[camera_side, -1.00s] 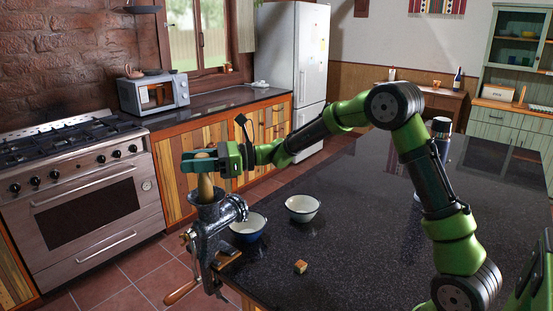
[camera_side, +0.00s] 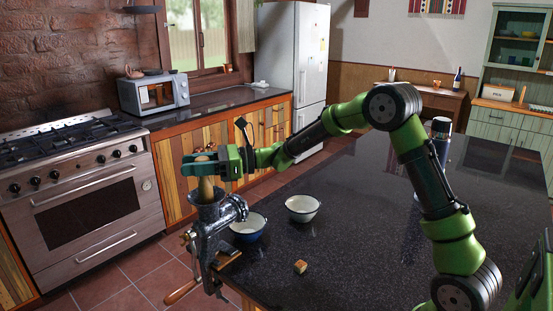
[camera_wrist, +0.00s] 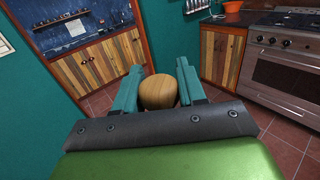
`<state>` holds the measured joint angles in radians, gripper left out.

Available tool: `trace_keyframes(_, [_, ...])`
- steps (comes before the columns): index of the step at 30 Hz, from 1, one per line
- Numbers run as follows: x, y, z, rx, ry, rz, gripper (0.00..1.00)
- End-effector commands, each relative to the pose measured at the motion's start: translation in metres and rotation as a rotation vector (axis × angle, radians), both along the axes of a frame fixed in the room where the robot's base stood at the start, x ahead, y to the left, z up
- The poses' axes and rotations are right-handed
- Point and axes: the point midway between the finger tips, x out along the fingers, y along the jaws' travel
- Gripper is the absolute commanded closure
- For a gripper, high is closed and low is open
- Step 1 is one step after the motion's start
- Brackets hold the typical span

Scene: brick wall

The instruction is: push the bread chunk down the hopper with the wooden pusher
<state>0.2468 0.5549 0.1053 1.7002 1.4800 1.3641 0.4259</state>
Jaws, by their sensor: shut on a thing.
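My gripper (camera_side: 203,166) is shut on the wooden pusher (camera_side: 206,188), which is upright. The pusher's lower end is inside the hopper (camera_side: 208,212) of the metal meat grinder (camera_side: 214,240), clamped at the counter's left corner. In the wrist view the round top of the pusher (camera_wrist: 158,91) sits between the two teal fingers. A small bread chunk (camera_side: 300,266) lies on the dark counter, to the right of the grinder. The inside of the hopper is hidden, so I cannot tell what lies under the pusher.
A blue-and-white bowl (camera_side: 247,227) stands just right of the grinder, and a white bowl (camera_side: 302,208) stands beyond it. A dark bottle (camera_side: 441,140) stands further back, behind my arm. The dark counter (camera_side: 350,240) is otherwise largely clear.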

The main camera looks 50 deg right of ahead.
Motion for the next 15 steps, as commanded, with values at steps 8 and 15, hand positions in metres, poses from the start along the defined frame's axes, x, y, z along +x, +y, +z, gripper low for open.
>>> trace_keyframes(8, [0.0000,0.0000,-0.0044,0.001,0.002,0.000,0.96])
trace_keyframes(15, [0.0000,0.0000,-0.0077,0.000,0.000,0.000,0.96])
